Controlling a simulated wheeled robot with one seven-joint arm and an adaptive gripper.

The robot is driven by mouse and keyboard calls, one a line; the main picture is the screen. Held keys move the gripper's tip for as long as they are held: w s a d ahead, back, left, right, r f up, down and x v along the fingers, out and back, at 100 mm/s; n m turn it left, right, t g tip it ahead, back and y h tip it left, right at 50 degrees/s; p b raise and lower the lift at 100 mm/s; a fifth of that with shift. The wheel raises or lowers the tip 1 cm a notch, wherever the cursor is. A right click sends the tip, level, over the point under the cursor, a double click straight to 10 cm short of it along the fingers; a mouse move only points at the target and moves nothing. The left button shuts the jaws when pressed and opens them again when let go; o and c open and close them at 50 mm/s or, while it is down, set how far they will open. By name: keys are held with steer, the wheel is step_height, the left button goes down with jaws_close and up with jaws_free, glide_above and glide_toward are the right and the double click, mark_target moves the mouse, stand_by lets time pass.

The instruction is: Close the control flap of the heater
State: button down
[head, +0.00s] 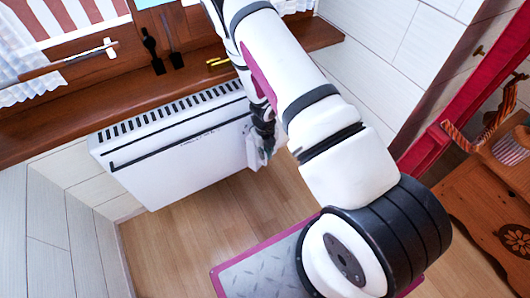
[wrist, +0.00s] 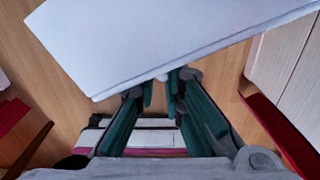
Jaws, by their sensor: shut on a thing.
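The white heater (head: 180,150) hangs below the wooden sill, with a slatted top and a dark line along its front. My gripper (head: 262,138) is at its right end, beside a small pale control flap (head: 254,158), partly hidden by my fingers and arm. In the wrist view, a broad white panel (wrist: 160,45) fills the top. My gripper (wrist: 161,88) has its two fingers on either side of a small pale tab (wrist: 162,77) at the panel's lower edge. It is shut on this part, which looks like the flap; the exact contact is hard to see.
The wooden sill (head: 60,120) runs above the heater, with dark objects (head: 168,50) on it. Bare wooden floor (head: 175,240) lies below the heater. A carved wooden piece of furniture (head: 490,205) and a red post (head: 435,145) stand at the right.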

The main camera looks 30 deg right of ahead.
steer(key=shift+w+d+r, duration=0.2)
steer(key=shift+w+d, duration=0.05)
steer(key=shift+d, duration=0.15)
steer(key=c, duration=1.7)
jaws_free()
steer(key=shift+s+a+f, duration=0.1)
steer(key=shift+s+a, duration=0.05)
steer(key=shift+s, duration=0.05)
step_height(320, 180, up, 12)
